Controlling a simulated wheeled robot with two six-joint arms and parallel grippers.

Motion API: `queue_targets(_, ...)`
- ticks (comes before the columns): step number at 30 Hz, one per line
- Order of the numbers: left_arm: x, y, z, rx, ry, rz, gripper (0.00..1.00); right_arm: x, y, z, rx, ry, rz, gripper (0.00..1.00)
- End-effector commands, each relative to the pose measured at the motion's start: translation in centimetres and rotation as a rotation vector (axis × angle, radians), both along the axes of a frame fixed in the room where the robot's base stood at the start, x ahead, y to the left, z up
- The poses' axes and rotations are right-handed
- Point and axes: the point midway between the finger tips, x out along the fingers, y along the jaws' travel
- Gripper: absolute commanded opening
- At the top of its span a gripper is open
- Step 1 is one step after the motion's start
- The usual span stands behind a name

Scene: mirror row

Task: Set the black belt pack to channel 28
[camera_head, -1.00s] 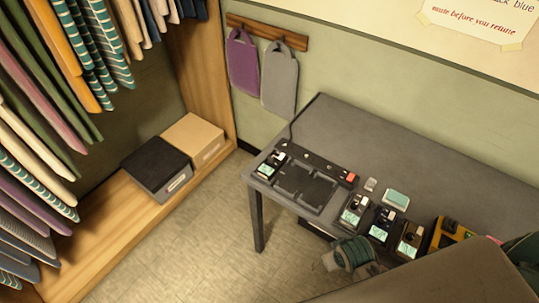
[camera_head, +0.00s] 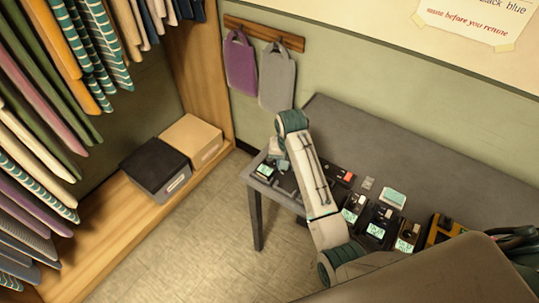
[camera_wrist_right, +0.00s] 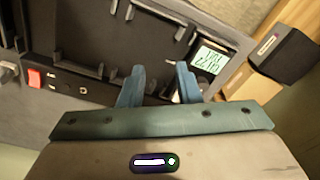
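A dark belt pack (camera_head: 265,171) with a lit green screen sits at the left end of the grey dock tray, partly hidden by my right arm. It also shows in the right wrist view (camera_wrist_right: 210,57), where its screen text is upside down and I cannot read it surely. Another black belt pack (camera_head: 378,223) stands in the row right of the tray. My right gripper (camera_wrist_right: 160,67) is open and empty above the tray, its fingers left of the screen and apart from it. My left gripper is out of view.
Grey-brown (camera_head: 352,207) and tan (camera_head: 407,237) belt packs flank the black one in the row. A yellow unit (camera_head: 446,229) stands further right. A red button (camera_wrist_right: 35,78) sits on the tray's strip. The table's back is clear.

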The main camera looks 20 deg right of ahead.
Motion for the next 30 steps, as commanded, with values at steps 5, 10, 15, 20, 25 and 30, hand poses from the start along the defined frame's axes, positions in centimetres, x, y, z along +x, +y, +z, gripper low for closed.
queue_targets(5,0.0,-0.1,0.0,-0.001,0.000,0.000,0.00,5.6,2.0,4.3,0.018,0.041,-0.062,0.30)
queue_targets(10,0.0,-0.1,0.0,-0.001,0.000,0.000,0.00,7.7,3.0,6.5,0.023,0.067,-0.090,0.30)
queue_targets(15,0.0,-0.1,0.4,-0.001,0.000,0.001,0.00,8.1,3.2,6.2,0.022,0.074,-0.097,0.30)
queue_targets(20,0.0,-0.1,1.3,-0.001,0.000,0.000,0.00,8.0,3.1,3.8,0.021,0.075,-0.097,0.30)
queue_targets(25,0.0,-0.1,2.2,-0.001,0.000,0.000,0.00,7.9,3.1,0.4,0.020,0.075,-0.096,0.30)
queue_targets(30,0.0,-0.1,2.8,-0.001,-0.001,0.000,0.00,8.0,3.1,-2.3,0.021,0.073,-0.096,0.30)
